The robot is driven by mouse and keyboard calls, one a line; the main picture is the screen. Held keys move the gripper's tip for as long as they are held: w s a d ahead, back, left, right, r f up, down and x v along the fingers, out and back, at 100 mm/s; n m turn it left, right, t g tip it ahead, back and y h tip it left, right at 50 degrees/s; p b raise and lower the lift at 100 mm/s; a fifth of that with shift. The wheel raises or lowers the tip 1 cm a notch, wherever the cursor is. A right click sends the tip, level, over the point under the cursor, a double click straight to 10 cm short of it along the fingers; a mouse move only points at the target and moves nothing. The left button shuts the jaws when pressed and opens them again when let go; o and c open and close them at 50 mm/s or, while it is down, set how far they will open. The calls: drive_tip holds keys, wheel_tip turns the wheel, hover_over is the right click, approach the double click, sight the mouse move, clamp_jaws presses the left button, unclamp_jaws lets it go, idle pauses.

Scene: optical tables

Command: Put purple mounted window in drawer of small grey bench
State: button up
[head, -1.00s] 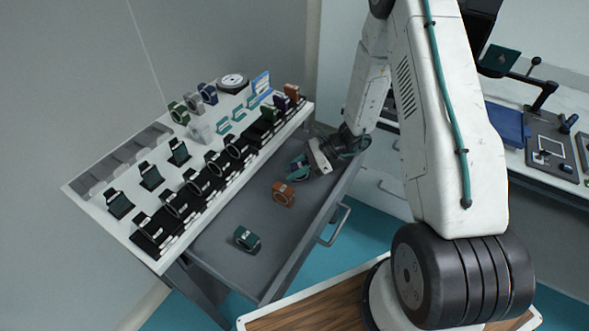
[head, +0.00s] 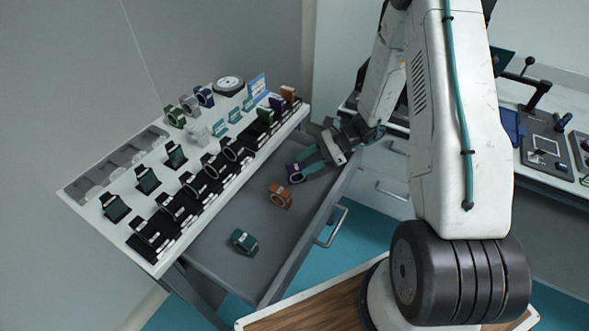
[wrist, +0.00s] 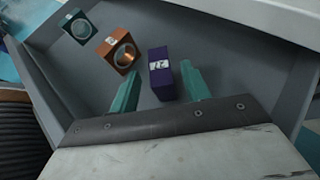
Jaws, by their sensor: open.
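The purple mounted window (head: 294,173) stands on the floor of the open drawer (head: 232,270) of the small grey bench (head: 97,203), near the drawer's far right end. In the wrist view the purple mounted window (wrist: 161,74) shows a white label on its top. My gripper (head: 310,160) is open, with its teal fingers pointing down into the drawer. In the wrist view my gripper (wrist: 160,88) has its fingertips spread, with the window between and just past them. The window appears free of the fingers.
An orange mount (head: 280,196) and a green mount (head: 243,241) also stand in the drawer. The bench top holds several mounts in black holders and a round dial (head: 228,84). The drawer handle (head: 333,227) sticks out in front. Another bench (head: 545,180) stands at right.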

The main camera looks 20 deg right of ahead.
drive_tip(key=w+v, duration=0.1)
drive_tip(key=v, duration=0.5)
drive_tip(key=s+a+r+n+g+h, duration=0.1)
drive_tip(key=s+a+r+n, duration=0.2)
drive_tip(key=r, duration=0.4)
drive_tip(key=s+a+r+n+g+h, duration=0.2)
drive_tip(key=s+r+n, duration=0.2)
drive_tip(key=r, duration=0.3)
drive_tip(key=s+a+r+n+g+h, duration=0.1)
drive_tip(key=s+a+r+n, duration=0.2)
drive_tip(key=r, duration=0.3)
drive_tip(key=s+r+n+t+h, duration=0.1)
drive_tip(key=s+r+n+h, duration=0.3)
drive_tip(key=s, duration=0.5)
drive_tip(key=s+r+n+t+h, duration=0.2)
drive_tip(key=s+r+n+h, duration=0.2)
drive_tip(key=s, duration=0.5)
wheel_tip(320, 180, up, 3)
drive_tip(key=shift+f+n, duration=0.1)
drive_tip(key=shift+n, duration=0.8)
